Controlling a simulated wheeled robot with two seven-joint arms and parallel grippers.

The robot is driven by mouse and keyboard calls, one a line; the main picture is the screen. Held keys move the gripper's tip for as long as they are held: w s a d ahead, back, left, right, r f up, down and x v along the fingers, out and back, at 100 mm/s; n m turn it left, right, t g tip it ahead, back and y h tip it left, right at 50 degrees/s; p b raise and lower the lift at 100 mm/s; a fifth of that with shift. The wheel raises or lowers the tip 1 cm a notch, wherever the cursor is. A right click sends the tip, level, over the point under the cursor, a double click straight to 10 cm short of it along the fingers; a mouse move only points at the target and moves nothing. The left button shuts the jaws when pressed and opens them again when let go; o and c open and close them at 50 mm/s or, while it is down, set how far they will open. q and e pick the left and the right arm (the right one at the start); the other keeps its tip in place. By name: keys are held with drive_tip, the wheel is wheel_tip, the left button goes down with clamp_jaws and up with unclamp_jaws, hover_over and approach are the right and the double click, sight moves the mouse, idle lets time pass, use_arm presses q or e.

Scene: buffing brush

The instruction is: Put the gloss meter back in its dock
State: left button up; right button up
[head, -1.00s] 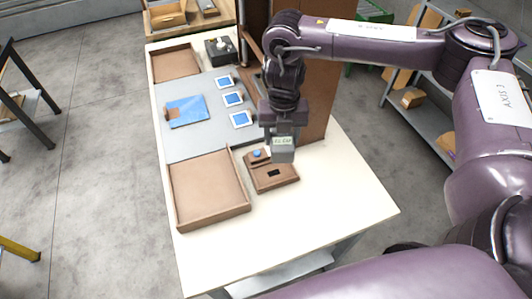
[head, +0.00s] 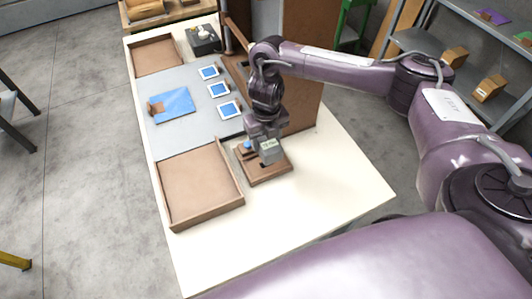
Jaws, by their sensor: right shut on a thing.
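The gloss meter (head: 270,152) is a small grey block with a pale green display. My right gripper (head: 262,138) is shut on it from above. The dock (head: 264,174) is a brown wooden block on the white table, with a dark slot and a blue knob (head: 248,145). The meter is over the dock's right part, just above or touching it; I cannot tell whether it sits in the slot. The gripper and meter hide part of the dock. My left gripper is not in view.
An empty brown tray (head: 238,200) is left of the dock, another (head: 178,62) at the far left. A grey mat (head: 183,132) holds a blue panel (head: 178,103) and several blue-and-white tiles. A brown upright panel (head: 303,95) stands behind the arm. The table's front right is clear.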

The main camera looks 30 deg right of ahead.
wheel_tip(320, 180, down, 2)
wheel_tip(320, 180, down, 3)
drive_tip(key=shift+s+f+b, duration=0.1)
drive_tip(key=shift+f+b, duration=0.05)
drive_tip(key=shift+b, duration=0.7)
drive_tip(key=shift+f, duration=0.25)
drive_tip(key=shift+f, duration=0.1)
drive_tip(key=shift+f+b, duration=0.3)
drive_tip(key=shift+b, duration=0.05)
drive_tip(key=o, duration=0.9)
drive_tip(key=shift+o, duration=0.2)
drive_tip(key=shift+r, duration=0.2)
